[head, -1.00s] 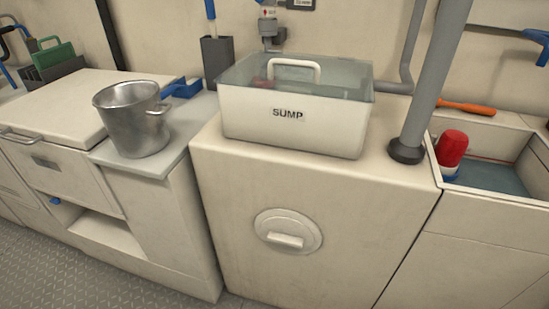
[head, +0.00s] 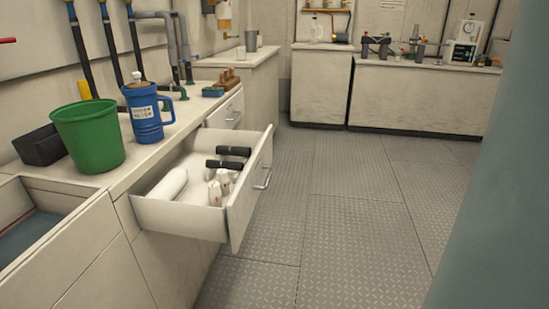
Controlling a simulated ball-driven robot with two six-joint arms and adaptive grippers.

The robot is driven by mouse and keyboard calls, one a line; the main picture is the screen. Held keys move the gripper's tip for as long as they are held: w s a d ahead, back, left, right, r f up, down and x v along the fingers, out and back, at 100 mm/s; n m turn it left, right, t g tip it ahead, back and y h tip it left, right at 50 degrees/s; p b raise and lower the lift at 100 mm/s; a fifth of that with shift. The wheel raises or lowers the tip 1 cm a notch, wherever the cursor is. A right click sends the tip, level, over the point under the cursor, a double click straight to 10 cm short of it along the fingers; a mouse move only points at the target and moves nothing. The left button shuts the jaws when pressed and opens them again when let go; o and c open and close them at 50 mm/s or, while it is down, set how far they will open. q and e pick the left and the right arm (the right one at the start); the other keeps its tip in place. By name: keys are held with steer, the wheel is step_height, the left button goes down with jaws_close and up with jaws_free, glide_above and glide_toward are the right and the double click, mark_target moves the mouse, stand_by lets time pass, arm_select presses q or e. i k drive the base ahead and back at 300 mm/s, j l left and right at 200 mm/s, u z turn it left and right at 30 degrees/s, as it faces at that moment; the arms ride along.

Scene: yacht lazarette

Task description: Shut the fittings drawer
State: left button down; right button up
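A cream drawer (head: 181,221) stands pulled well out from the counter on the left of the head view. Its front (head: 250,194) faces right and carries a metal bar handle (head: 264,179). Inside lie a white roll (head: 168,185), dark cylindrical pieces (head: 233,151) and small white items with red marks (head: 215,193). No label on the drawer can be read. Neither of my grippers shows in the view.
On the counter above the drawer stand a green bucket (head: 89,138), a blue jug (head: 146,113) and a dark bin (head: 41,146). An open basin (head: 30,235) lies at lower left. The metal floor (head: 345,210) right of the drawer is clear. A large blue-grey shape fills the right edge.

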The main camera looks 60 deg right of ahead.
mark_target(191, 214)
steer(key=z, duration=1.65)
